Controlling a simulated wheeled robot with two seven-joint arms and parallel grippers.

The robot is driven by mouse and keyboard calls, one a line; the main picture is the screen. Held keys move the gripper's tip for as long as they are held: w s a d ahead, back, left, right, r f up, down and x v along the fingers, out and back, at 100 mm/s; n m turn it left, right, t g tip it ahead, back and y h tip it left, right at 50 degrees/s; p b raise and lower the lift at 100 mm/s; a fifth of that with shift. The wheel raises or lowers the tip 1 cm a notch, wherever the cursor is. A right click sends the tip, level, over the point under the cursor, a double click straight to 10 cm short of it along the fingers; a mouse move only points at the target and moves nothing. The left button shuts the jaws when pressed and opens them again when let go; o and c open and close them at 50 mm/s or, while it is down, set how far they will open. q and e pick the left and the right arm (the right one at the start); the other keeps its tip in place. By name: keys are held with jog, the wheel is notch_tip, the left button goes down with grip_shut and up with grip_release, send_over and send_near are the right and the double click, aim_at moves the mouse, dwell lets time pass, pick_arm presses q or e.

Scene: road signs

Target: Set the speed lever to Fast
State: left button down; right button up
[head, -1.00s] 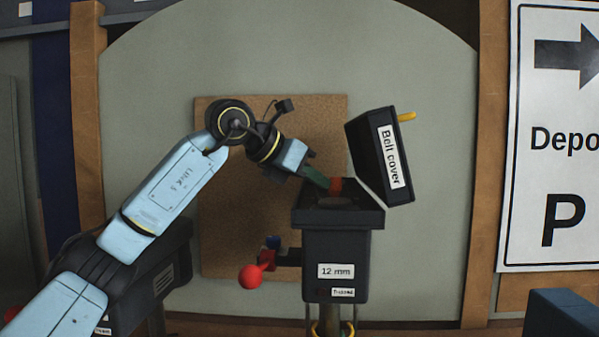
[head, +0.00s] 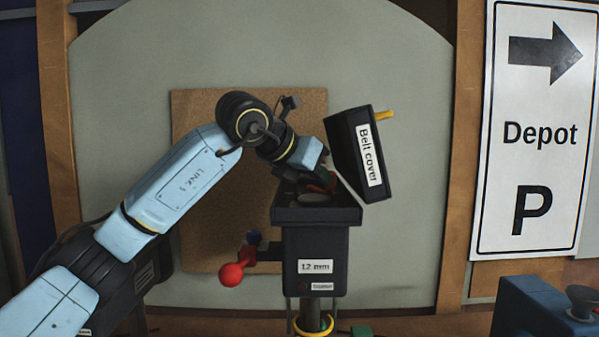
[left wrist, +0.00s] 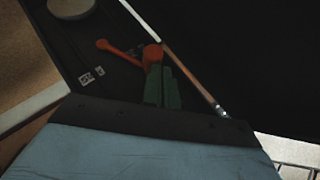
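The drive housing (head: 318,213) is a black box marked "12 mm", with its "Belt cover" (head: 346,150) tilted up and open. An orange-red lever (left wrist: 118,48) with a round knob (left wrist: 152,52) lies inside, beside a pale disc (left wrist: 71,7); I take it for the speed lever. A small white label (left wrist: 92,75) by it is too blurred to read. My left gripper (head: 325,183) reaches down into the open box. Its green fingers (left wrist: 160,84) are close together at the knob; whether they grip it is unclear. My right gripper is not in view.
A red ball handle (head: 232,274) sticks out left of the housing. The raised cover stands close to the right of my left gripper. A cork board (head: 210,240) is behind. A dark blue machine (head: 530,308) stands at lower right, below a "Depot" sign (head: 538,160).

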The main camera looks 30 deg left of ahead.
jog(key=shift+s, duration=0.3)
pick_arm(q)
jog(key=shift+a, duration=0.6)
jog(key=shift+s+a, duration=0.1)
jog(key=shift+a, duration=0.1)
jog(key=s+b, duration=0.1)
jog(key=s, duration=0.2)
jog(key=shift+f+b, duration=0.1)
jog(key=shift+b, duration=0.25)
jog(key=v, duration=0.3)
jog(key=d+v, duration=0.1)
jog(key=v, duration=0.3)
jog(key=d+b+v, duration=0.1)
jog(key=v, duration=0.2)
jog(key=shift+s+a, duration=0.1)
jog(key=shift+s, duration=0.6)
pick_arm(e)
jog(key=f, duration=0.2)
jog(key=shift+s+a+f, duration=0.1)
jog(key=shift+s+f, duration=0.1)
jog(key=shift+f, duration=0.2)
